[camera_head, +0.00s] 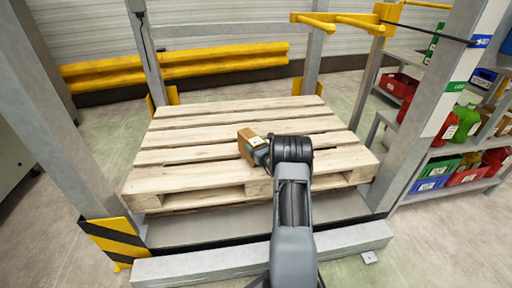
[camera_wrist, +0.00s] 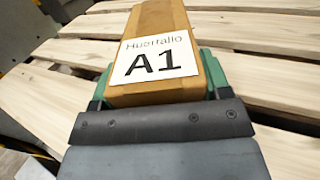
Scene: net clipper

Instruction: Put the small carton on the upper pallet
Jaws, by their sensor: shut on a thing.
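The small carton (camera_head: 248,140) is brown with a white label, and it is at my gripper's end over the pallet. In the wrist view the carton (camera_wrist: 157,20) carries a label reading "A1". My gripper (camera_wrist: 155,88) is shut on it, with green finger pads against its two sides. The upper pallet (camera_head: 180,155) is pale slatted wood, and its slats (camera_wrist: 90,52) fill the wrist view's background. I cannot tell whether the carton touches the slats. My arm hides part of the pallet's front right, and in the head view most of the gripper is hidden.
Grey posts (camera_head: 75,130) stand at the left and right (camera_head: 435,110) of the pallet. A yellow rail (camera_head: 180,65) runs behind it, and a yellow bar frame (camera_head: 350,20) is at the upper right. Shelves with coloured bins (camera_head: 435,168) stand at the right. Most of the pallet top is bare.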

